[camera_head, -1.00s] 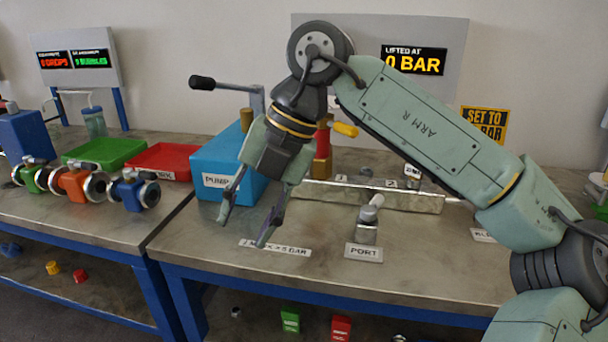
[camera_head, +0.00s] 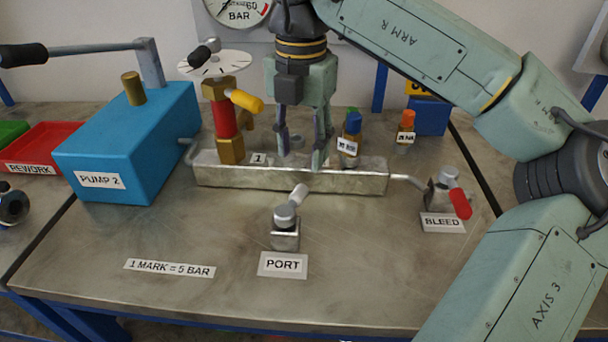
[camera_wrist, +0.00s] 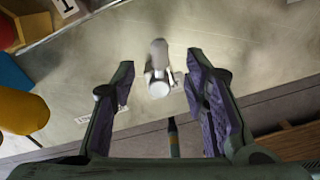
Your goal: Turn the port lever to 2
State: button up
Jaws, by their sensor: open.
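The port lever (camera_head: 290,208) is a grey knob with a pale handle on a small metal block, behind the PORT label (camera_head: 283,265). Its handle points up and slightly right. My gripper (camera_head: 300,160) points down with its fingers apart and empty, over the metal manifold (camera_head: 345,182) behind the lever.
The blue PUMP 2 box (camera_head: 130,150) stands left. A red-and-brass valve with a yellow handle (camera_head: 246,101) rises left of my gripper. Blue and orange capped fittings (camera_head: 405,128) stand right, with the red bleed lever (camera_head: 460,203).

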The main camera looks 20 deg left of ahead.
aim_at(302, 185)
notch_tip(302, 185, down, 8)
jog(key=shift+r+p, duration=0.1)
jog(key=shift+p, duration=0.5)
grip_shut()
dwell(0.5)
